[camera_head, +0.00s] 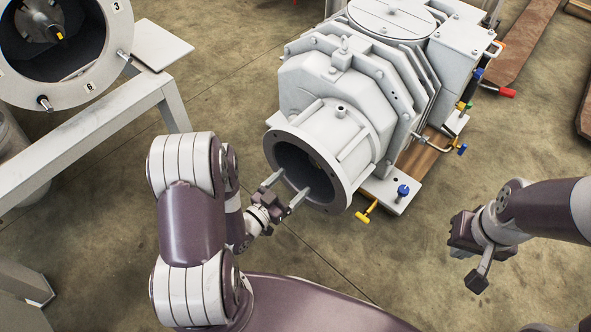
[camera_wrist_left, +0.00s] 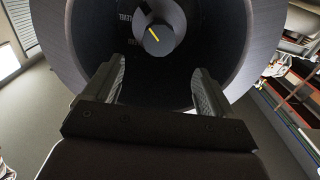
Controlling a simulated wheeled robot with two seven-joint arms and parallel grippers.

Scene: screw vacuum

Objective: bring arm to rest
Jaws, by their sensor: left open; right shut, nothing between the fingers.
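My left gripper (camera_head: 285,192) is open and empty, close in front of the round flanged opening (camera_head: 342,192) of the grey vacuum pump (camera_head: 330,85). In the left wrist view, the two fingers of my left gripper (camera_wrist_left: 158,85) point toward the dark opening. Inside it is a round shaft end (camera_wrist_left: 158,40) with a yellow mark. Whether a fingertip touches the flange cannot be told. My right gripper (camera_head: 470,258) is shut and empty, over bare floor at the right of the head view.
A metal frame (camera_head: 95,130) at the left carries a round housing (camera_head: 60,50) marked 3 and 6. Coloured knobs, yellow (camera_head: 366,212) and blue (camera_head: 403,191), stick out at the pump's base. Wooden beams lie at the upper right. The floor between pump and right arm is clear.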

